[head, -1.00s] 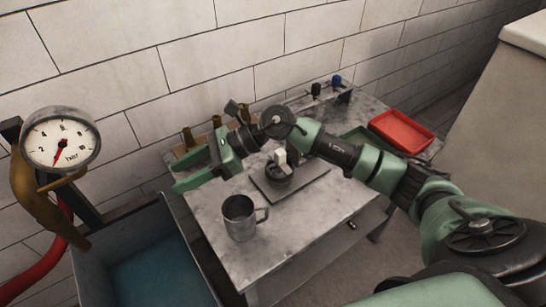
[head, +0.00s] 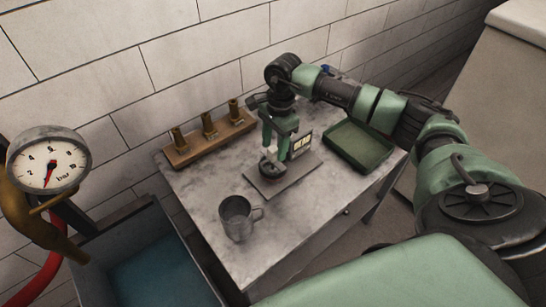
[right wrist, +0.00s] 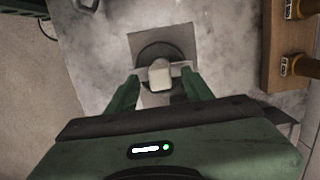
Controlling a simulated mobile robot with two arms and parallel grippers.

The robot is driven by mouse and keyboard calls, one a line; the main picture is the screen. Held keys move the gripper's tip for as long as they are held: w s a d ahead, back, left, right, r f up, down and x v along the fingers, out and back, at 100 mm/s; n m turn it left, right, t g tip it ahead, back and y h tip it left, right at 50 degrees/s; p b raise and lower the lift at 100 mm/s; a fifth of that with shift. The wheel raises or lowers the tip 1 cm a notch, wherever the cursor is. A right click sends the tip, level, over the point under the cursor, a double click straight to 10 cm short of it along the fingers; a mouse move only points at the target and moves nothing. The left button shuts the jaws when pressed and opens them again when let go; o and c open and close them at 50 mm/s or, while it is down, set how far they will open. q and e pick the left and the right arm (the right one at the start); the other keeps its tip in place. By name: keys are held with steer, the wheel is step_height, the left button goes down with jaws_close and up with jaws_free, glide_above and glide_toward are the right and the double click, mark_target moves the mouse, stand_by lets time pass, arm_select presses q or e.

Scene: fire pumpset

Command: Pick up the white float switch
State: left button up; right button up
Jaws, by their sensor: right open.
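The white float switch (right wrist: 160,76) shows in the right wrist view as a small pale block standing over a dark round base (right wrist: 157,55) on a grey plate. In the head view the plate (head: 296,179) lies on the table, and my right gripper largely hides the switch. My right gripper (head: 275,148) points down over the base, open. In the right wrist view its fingertips (right wrist: 160,79) are on either side of the switch, with gaps visible; contact cannot be seen. My left gripper is not in view.
A metal mug (head: 237,219) stands in front of the plate. A wooden rack (head: 209,140) with brass fittings is at the back left. A green tray (head: 358,145) is at the right. A pressure gauge (head: 48,160) is far left.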

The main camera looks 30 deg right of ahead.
steer(key=shift+a+f, duration=0.2)
steer(key=shift+f, duration=0.65)
jaws_close()
stand_by(0.8)
